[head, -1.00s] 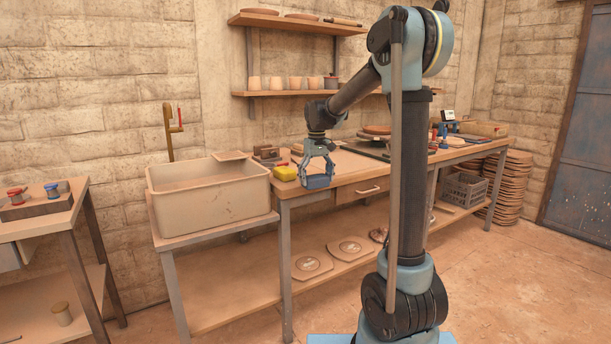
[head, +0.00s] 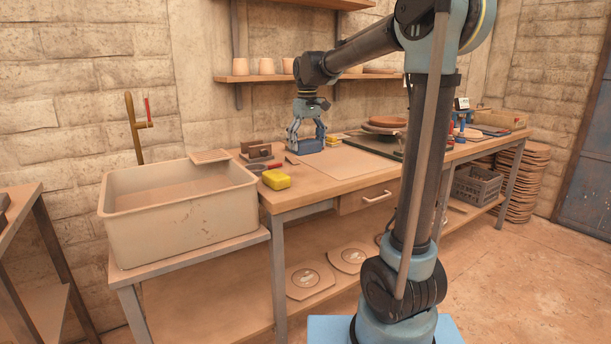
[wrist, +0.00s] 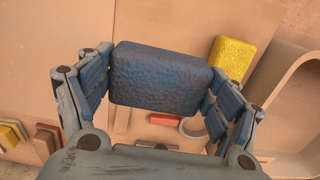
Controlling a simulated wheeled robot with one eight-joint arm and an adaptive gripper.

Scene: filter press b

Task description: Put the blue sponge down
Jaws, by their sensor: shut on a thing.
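The blue sponge (wrist: 160,78) is a dark blue rounded block between the two fingers of my gripper (wrist: 157,95) in the wrist view. In the head view my gripper (head: 306,146) points down over the workbench, shut on the blue sponge (head: 305,147). The sponge is low over the bench top or touching it; I cannot tell which. It is behind and to the right of a yellow sponge (head: 276,180), which also shows in the wrist view (wrist: 231,57).
The workbench (head: 340,182) has bare room in front of my gripper. Dark blocks and a red-handled tool (head: 274,165) lie to the left. A beige sink (head: 180,215) stands further left. Stacked round boards (head: 385,124) are to the right. A shelf of cups (head: 266,66) hangs above.

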